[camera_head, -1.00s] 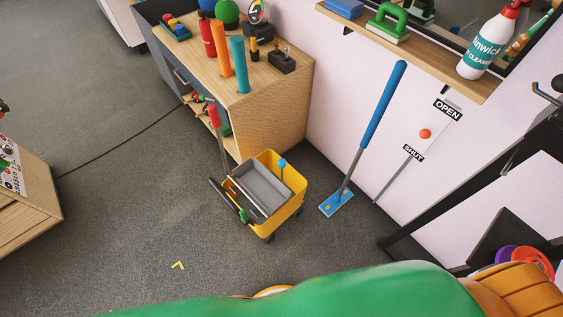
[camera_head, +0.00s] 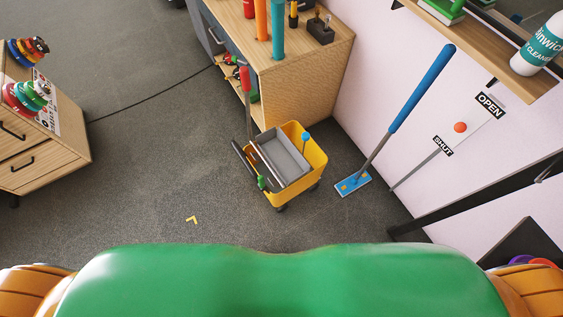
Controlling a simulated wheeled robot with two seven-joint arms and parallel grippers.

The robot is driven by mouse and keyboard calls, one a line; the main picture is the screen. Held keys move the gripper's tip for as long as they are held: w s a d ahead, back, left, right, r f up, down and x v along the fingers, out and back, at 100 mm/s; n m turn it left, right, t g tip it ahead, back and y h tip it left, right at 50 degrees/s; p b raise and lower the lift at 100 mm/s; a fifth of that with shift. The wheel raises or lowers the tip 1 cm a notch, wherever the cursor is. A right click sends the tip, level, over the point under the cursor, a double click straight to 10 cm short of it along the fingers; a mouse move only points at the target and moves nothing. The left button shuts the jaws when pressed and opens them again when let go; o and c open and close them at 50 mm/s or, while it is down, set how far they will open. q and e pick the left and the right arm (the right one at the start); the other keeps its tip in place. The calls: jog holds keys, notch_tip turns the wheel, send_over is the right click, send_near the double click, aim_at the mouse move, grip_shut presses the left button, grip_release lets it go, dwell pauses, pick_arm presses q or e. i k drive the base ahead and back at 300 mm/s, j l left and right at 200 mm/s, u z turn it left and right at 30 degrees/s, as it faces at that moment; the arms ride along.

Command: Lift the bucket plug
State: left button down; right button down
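A yellow mop bucket (camera_head: 312,174) stands on the grey floor near the end of the wooden cabinet. A grey wringer tray (camera_head: 283,160) sits in its top. A small blue knob on a stem (camera_head: 306,136), which looks like the plug, stands up at the bucket's far right inner side. A red-topped handle (camera_head: 245,80) rises at the bucket's left, and a small green part (camera_head: 262,182) shows at its front left. Neither of my grippers is in view. My green and orange body fills the bottom of the picture, well short of the bucket.
A blue mop (camera_head: 353,184) leans against the wall right of the bucket. A wooden cabinet (camera_head: 300,100) stands behind it. A drawer unit (camera_head: 45,150) is at left. A black bar (camera_head: 470,205) crosses at right. The floor before the bucket is clear apart from a yellow mark (camera_head: 192,219).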

aim_at(305, 135)
jog(key=i+l+u, duration=0.2)
jog(key=i+u, duration=0.15)
jog(key=i+l+u, duration=0.4)
jog(key=k+j, duration=0.05)
jog(key=k, duration=0.05)
